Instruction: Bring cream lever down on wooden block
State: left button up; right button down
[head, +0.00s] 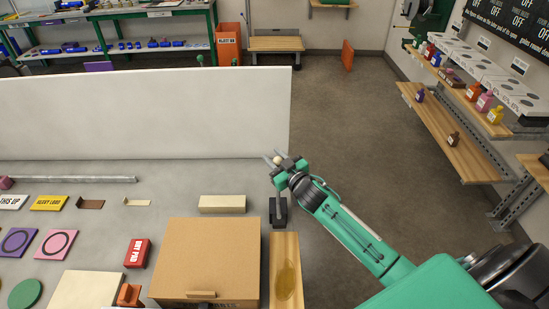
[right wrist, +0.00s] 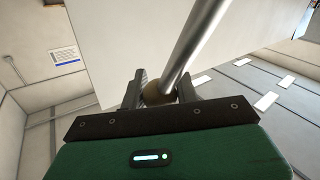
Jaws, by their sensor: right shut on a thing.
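The cream lever shows in the head view as a small cream knob (head: 277,160) between my right gripper's fingers. In the right wrist view, the knob (right wrist: 158,93) sits between the two fingertips, and a metal rod (right wrist: 193,45) runs from it up and to the right. My right gripper (head: 279,160) is shut on this knob, above and behind a black bracket (head: 279,212). A wooden block (head: 286,255), long and flat with a darker oval patch, lies in front of the bracket, apart from the knob. My left gripper is not in view.
A cardboard box (head: 208,255) stands left of the wooden block, with a pale block (head: 222,203) behind it. A red box (head: 137,253) and several tags lie further left. A white panel (head: 140,115) rises behind the table. Open floor lies to the right.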

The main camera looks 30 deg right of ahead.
jog(key=shift+s+a+b, duration=0.15)
jog(key=shift+s+b, duration=0.1)
jog(key=shift+b, duration=0.4)
jog(key=s+a+r+n+t+y+b, duration=0.2)
jog(key=s+n+t+b, duration=0.3)
jog(key=b, duration=0.6)
jog(key=shift+s+a+y+b, duration=0.3)
jog(key=shift+s+a, duration=0.4)
jog(key=shift+s, duration=0.3)
jog(key=shift+a+f, duration=0.1)
jog(key=c, duration=1.2)
grip_release()
jog(key=shift+c, duration=0.2)
jog(key=shift+o, duration=0.9)
jog(key=shift+s+r, duration=0.25)
jog(key=shift+f, duration=0.1)
